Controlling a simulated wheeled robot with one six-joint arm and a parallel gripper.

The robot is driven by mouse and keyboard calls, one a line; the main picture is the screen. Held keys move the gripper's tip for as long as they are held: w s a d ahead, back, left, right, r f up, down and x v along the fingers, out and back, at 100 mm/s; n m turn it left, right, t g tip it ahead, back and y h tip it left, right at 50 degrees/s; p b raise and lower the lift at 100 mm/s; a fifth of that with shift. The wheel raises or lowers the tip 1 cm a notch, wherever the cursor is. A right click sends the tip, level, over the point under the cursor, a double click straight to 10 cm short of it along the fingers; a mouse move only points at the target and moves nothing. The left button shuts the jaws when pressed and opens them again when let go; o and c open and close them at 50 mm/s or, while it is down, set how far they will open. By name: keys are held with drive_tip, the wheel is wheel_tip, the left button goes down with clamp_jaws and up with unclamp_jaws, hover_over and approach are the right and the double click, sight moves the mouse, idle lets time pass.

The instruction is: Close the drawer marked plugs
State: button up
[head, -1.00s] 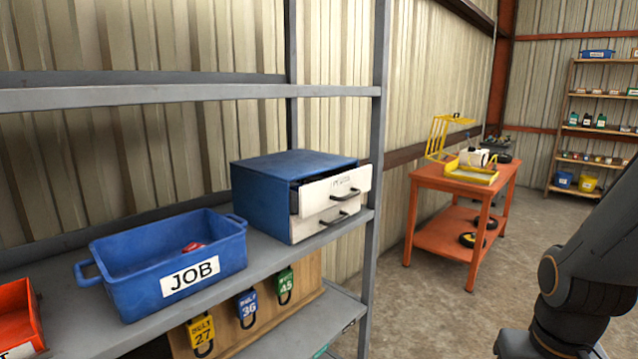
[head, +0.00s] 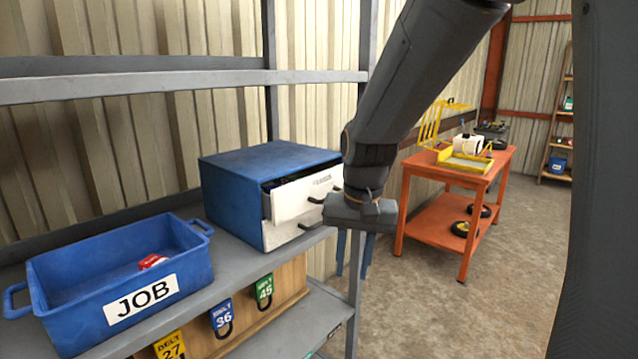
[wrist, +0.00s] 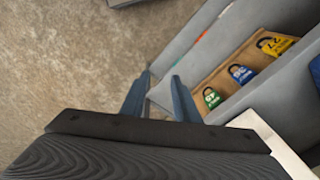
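A blue drawer cabinet (head: 232,190) stands on the grey shelf in the head view. Its upper white drawer (head: 300,197) is pulled part way out, with a small label that is hard to read. The lower white drawer (head: 292,232) looks flush. My gripper (head: 352,272) points down just right of the upper drawer's front, and hides its right end. Its two blue fingers are apart with nothing between them. In the wrist view the fingers (wrist: 161,76) are also apart, and a white drawer front (wrist: 265,130) shows at lower right. I cannot tell whether they touch.
A blue JOB bin (head: 115,285) with a red item inside stands left of the cabinet. A shelf post (head: 355,300) rises close to my gripper. Below, several coloured tags hang on a wooden board (head: 285,290). An orange cart (head: 440,215) stands behind at right, with open floor around it.

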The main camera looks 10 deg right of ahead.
sight(328, 187)
drive_tip(key=w+a+r+m+y+p, duration=0.1)
drive_tip(key=w+r+m, duration=0.2)
drive_tip(key=w+r, duration=0.5)
drive_tip(key=w+r+m+p, duration=0.1)
drive_tip(key=w+r+m, duration=0.2)
drive_tip(key=r, duration=0.8)
drive_tip(key=shift+t, duration=0.3)
drive_tip(key=shift+w+a+f+p, duration=0.15)
drive_tip(key=shift+w+f+p, duration=0.1)
drive_tip(key=shift+f, duration=0.95)
drive_tip(key=shift+w+a+f+p, duration=0.2)
drive_tip(key=shift+w+f, duration=0.05)
drive_tip(key=shift+f, duration=1)
drive_tip(key=shift+w+a+f+p, duration=0.15)
drive_tip(key=shift+w+f+p, duration=0.1)
drive_tip(key=shift+f, duration=0.95)
clamp_jaws()
